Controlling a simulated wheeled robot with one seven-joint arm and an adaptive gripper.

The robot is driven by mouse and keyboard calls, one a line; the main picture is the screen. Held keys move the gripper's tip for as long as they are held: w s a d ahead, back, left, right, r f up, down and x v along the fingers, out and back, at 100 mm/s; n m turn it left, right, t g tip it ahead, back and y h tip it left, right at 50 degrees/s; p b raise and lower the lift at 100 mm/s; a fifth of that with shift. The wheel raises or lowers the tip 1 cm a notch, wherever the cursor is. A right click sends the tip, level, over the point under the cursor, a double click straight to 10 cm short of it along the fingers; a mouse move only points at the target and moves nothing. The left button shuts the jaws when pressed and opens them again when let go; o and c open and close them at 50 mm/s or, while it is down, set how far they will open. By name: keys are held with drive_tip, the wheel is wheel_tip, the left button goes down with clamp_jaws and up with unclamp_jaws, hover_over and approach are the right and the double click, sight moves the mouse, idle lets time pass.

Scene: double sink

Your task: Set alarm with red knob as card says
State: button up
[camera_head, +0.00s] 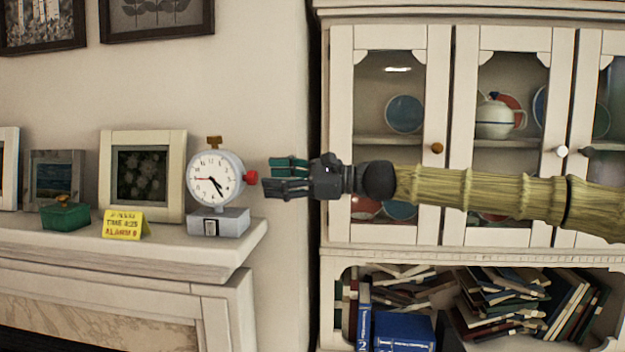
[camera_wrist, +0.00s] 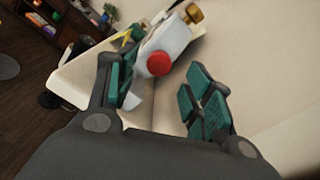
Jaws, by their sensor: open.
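A round white alarm clock (camera_head: 214,178) stands upright on a grey base (camera_head: 218,222) at the right end of the mantel. It has dark hands, a thin red hand pointing left and a brass knob (camera_head: 214,142) on top. The red knob (camera_head: 251,177) sticks out of its right side. A yellow card (camera_head: 123,225) stands left of the clock; its print seems to read "TIME 4:25" and "ALARM 9", partly unclear. My gripper (camera_head: 274,177) is open and empty, just right of the red knob and apart from it. In the wrist view the red knob (camera_wrist: 158,63) shows ahead, between the fingers.
A green box (camera_head: 65,216) and framed pictures (camera_head: 143,178) stand on the mantel (camera_head: 185,241) left of the clock. A white cabinet (camera_head: 340,120) with glass doors is behind my arm, with books (camera_head: 500,300) below.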

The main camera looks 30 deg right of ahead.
drive_tip(key=v, duration=0.8)
drive_tip(key=shift+d, duration=0.15)
drive_tip(key=shift+s, duration=0.15)
idle(0.4)
